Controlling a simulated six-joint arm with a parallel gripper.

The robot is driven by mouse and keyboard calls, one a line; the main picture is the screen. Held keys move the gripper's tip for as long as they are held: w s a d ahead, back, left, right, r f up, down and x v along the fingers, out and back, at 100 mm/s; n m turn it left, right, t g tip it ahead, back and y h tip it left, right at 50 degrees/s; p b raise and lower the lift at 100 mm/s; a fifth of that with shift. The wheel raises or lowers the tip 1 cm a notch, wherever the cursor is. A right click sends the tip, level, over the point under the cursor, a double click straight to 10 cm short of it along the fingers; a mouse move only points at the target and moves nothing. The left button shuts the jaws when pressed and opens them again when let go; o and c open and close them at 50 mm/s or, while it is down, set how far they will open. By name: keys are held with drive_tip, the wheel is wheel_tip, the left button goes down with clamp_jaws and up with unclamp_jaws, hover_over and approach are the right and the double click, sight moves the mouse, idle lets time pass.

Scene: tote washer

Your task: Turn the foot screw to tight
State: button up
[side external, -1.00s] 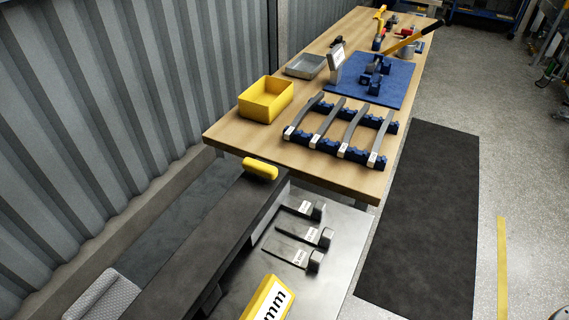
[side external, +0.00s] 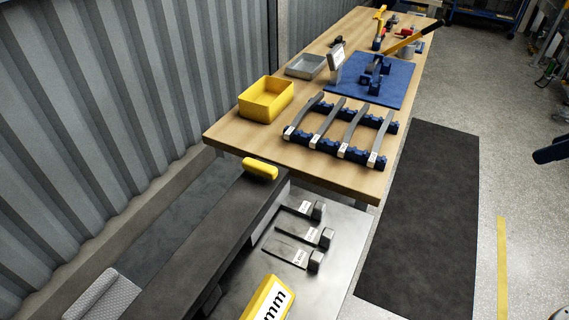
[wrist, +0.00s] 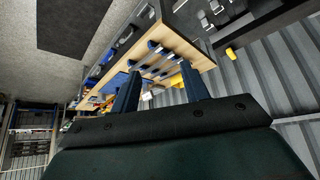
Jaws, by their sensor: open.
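I cannot make out the foot screw for certain in either view. The bench lies beyond the fingertips, tilted in that view. In the side view only a dark blue piece, apparently of my gripper, shows at the right edge, over the floor and clear of the bench.
A blue rack (side external: 325,157) holds several grey labelled bars near the bench's front. A steel table (side external: 330,262) with labelled blocks is in front. The dark floor mat (side external: 420,220) is clear.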

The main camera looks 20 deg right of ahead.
drive_tip(key=w+a+f+n+t+y, duration=0.1)
drive_tip(key=w+a+f+n+y, duration=0.2)
drive_tip(key=w+a, duration=0.5)
drive_tip(key=w+a+f+n+t+y, duration=0.1)
drive_tip(key=w+a+f+n+y, duration=0.15)
drive_tip(key=w+a, duration=0.55)
drive_tip(key=n+t+y, duration=0.1)
drive_tip(key=n+y, duration=0.1)
drive_tip(key=y, duration=0.1)
approach(266, 167)
drive_tip(key=shift+m+v, duration=0.25)
drive_tip(key=shift+v, duration=0.65)
drive_tip(key=shift+w+f, duration=0.1)
drive_tip(key=shift+f, duration=0.05)
drive_tip(key=shift+x, duration=6.75)
drive_tip(key=shift+c, duration=0.3)
drive_tip(key=c, duration=0.9)
